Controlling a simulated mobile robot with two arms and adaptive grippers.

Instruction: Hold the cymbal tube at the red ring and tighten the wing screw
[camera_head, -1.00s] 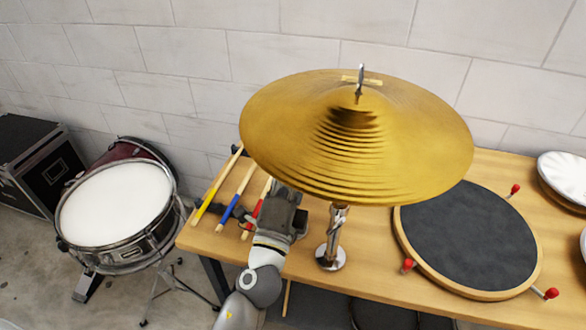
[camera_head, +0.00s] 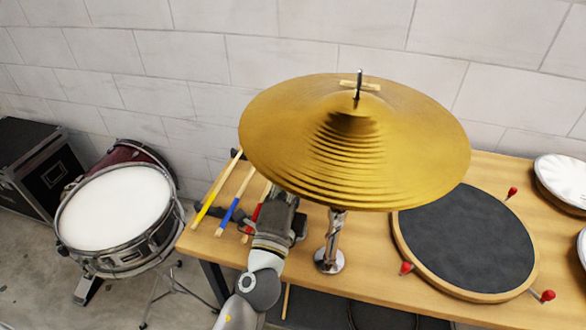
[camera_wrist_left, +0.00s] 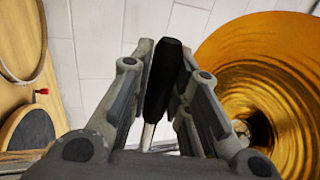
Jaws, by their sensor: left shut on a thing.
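The golden cymbal (camera_head: 400,160) sits on top of a short metal tube (camera_head: 333,240) whose round base stands on the bench. A thin upright metal piece (camera_head: 358,82) with a pale crosspiece rises from the cymbal's middle. The cymbal hides the tube's upper part, and I cannot make out a red ring or wing screw. My left gripper (camera_head: 284,192) is left of the tube, its tips partly under the cymbal's edge. In the left wrist view it is shut on a black handle (camera_wrist_left: 163,80) with a thin metal shaft. The cymbal (camera_wrist_left: 270,70) is to the right there. My right gripper is not in view.
Sticks with yellow, blue and red parts (camera_head: 229,212) lie on the bench at left. A round black pad (camera_head: 465,240) with red knobs lies right. White discs (camera_head: 565,178) are at the right edge. A snare drum (camera_head: 115,207) stands left of the bench (camera_head: 370,275).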

